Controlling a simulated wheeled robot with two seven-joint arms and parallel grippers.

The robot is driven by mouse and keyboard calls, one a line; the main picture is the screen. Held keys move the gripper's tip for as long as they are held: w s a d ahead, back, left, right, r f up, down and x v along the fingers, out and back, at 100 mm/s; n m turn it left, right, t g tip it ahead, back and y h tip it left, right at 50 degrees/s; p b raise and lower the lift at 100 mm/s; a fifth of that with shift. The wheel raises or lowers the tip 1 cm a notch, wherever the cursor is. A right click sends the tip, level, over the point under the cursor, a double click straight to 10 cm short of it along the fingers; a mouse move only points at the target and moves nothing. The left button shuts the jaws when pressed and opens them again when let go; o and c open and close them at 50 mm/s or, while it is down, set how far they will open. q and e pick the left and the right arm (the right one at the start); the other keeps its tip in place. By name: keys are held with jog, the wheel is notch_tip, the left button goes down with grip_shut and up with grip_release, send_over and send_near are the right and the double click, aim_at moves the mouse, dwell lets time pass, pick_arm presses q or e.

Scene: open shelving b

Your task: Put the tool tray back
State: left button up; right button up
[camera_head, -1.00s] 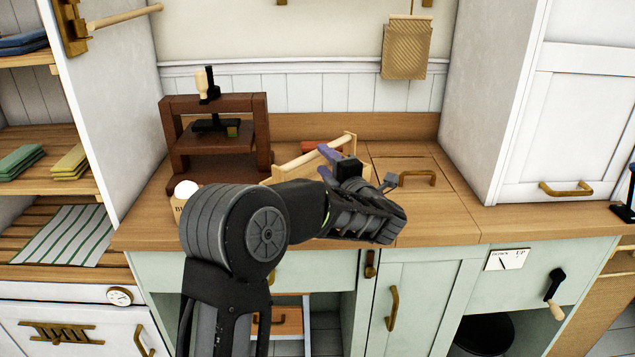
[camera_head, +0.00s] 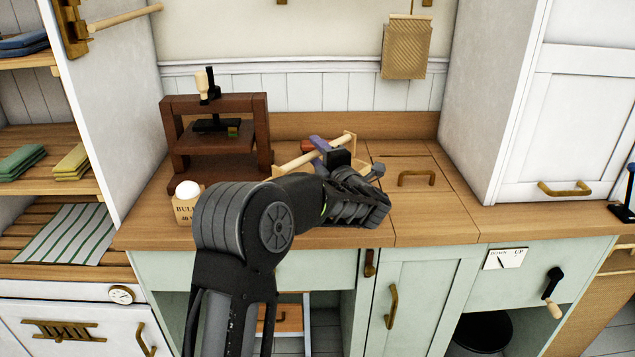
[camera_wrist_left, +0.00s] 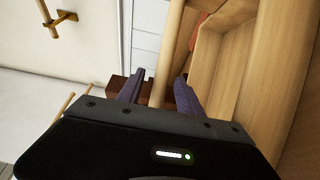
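The tool tray (camera_head: 294,163) is a light wooden box with a round bar handle. It stands on the wooden counter, partly hidden by my left arm. My left gripper (camera_head: 322,148) is at the handle, with its purple fingers pointing away from me. In the left wrist view the handle bar runs between the two fingers (camera_wrist_left: 158,92), which are apart, with a gap visible beside the bar. The tray's wall (camera_wrist_left: 232,65) is to the right there, and something red (camera_wrist_left: 198,20) shows inside. My right gripper is not in view.
A dark brown press (camera_head: 222,165) stands left of the tray. A small box (camera_head: 186,208) with a white bulb is at the counter's front left. A wooden lid with a brass handle (camera_head: 417,178) is set in the counter to the right, with clear surface around it.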

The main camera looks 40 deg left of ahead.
pick_arm(q)
grip_shut()
dwell(1.2)
